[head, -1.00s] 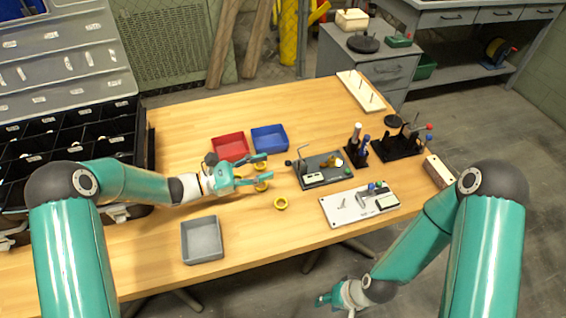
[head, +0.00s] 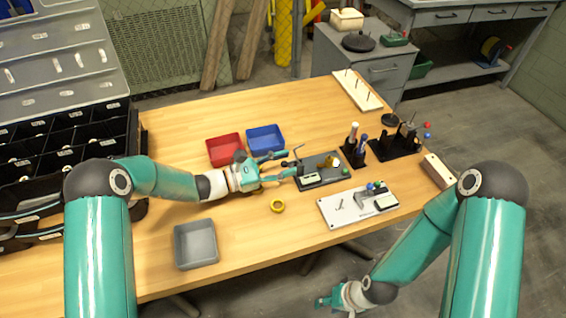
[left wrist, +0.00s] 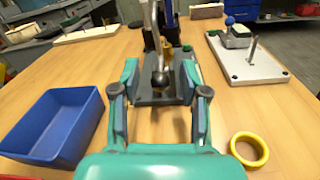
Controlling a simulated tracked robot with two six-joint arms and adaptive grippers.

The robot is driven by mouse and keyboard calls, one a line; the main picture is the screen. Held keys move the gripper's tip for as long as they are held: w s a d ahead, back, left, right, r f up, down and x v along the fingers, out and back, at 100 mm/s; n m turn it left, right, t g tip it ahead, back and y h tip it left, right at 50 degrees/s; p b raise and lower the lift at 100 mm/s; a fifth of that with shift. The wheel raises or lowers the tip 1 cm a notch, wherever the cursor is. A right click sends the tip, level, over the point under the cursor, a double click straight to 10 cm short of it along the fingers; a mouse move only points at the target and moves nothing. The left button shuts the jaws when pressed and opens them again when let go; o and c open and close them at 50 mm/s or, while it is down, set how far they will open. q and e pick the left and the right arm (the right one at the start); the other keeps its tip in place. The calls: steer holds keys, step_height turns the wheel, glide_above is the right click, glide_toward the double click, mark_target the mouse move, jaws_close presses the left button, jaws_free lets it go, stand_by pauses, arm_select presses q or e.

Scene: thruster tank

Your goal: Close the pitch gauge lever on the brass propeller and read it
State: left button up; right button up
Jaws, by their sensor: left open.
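The pitch gauge is a dark grey plate (head: 327,184) carrying a small display (head: 311,180), a lever and the brass propeller (head: 333,162). The lever (head: 298,150) stands up at the plate's left end. My left gripper (head: 291,162) is open at that end. In the left wrist view the lever's black ball knob (left wrist: 158,81) appears between the open fingers (left wrist: 160,92); I cannot tell whether they touch it. The propeller is mostly hidden there behind the lever. My right gripper (head: 337,301) hangs low beyond the table's front edge, too small to read.
A blue bin (head: 265,137) and a red bin (head: 225,150) stand behind my left gripper. A yellow ring (head: 277,206) and grey tray (head: 196,244) lie in front. A white plate fixture (head: 345,210) is to the right, and tool holders (head: 362,150) stand behind the gauge.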

arm_select(q)
jaws_close()
stand_by(0.5)
